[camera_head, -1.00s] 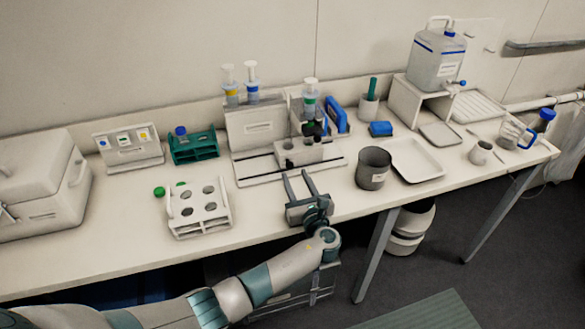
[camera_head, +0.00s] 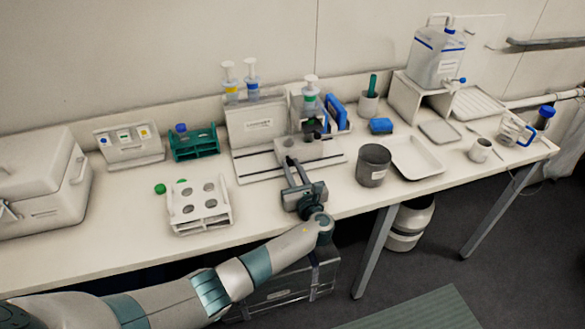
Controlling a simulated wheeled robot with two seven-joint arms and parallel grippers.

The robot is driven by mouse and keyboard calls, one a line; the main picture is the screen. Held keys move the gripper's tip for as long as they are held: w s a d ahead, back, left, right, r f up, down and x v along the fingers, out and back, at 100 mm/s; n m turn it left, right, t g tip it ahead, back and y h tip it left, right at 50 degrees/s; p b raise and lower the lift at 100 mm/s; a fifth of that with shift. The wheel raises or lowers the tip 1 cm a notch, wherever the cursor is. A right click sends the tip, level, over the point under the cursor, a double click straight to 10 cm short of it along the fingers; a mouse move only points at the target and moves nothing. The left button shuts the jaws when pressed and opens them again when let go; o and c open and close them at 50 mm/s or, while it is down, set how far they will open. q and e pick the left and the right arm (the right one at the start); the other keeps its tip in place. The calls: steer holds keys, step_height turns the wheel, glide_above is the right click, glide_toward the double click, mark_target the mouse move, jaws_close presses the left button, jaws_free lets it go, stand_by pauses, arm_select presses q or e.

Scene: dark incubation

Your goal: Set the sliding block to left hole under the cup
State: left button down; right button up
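The sliding block (camera_head: 318,152) is pale grey, with holes in its top. It sits on the railed base of the white device at the table's middle. A dark cup-like part (camera_head: 312,128) hangs over the block below an upright syringe with a green band (camera_head: 310,102). One hole shows to the left of the cup; the area under the cup is partly hidden. My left gripper (camera_head: 291,162) has its fingers at the block's front left, close to it; whether they touch is unclear. The fingers are close together, and any small gap is hard to judge. My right gripper is out of view.
A white rack (camera_head: 200,222) stands left of my gripper, and a dark grey beaker (camera_head: 373,165) stands to its right. A white tray (camera_head: 432,166) lies beyond the beaker. The tabletop is clear between the rack and the device.

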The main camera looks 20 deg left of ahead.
mark_target(309, 152)
arm_select(q)
steer(key=shift+w+d+f+b, duration=0.1)
steer(key=shift+w+d+b, duration=0.5)
steer(key=shift+d, duration=0.25)
steer(key=shift+w+d+b, duration=0.55)
steer(key=shift+d+b, duration=0.2)
steer(key=shift+d, duration=0.1)
steer(key=shift+w+d+f+b, duration=0.1)
steer(key=shift+w+d+b, duration=0.5)
steer(key=shift+d, duration=0.25)
steer(key=shift+w+d+r+b, duration=0.3)
steer(key=shift+d+b, duration=0.05)
steer(key=shift+d, duration=0.15)
steer(key=c, duration=1.6)
jaws_free()
steer(key=shift+c, duration=0.2)
steer(key=shift+o, duration=0.3)
steer(key=shift+w+d, duration=0.1)
steer(key=shift+d, duration=0.05)
steer(key=shift+f, duration=0.1)
steer(key=shift+s+d, duration=0.25)
steer(key=shift+s, duration=0.35)
steer(key=b+v, duration=0.3)
steer(key=v, duration=1.3)
steer(key=shift+d, duration=0.15)
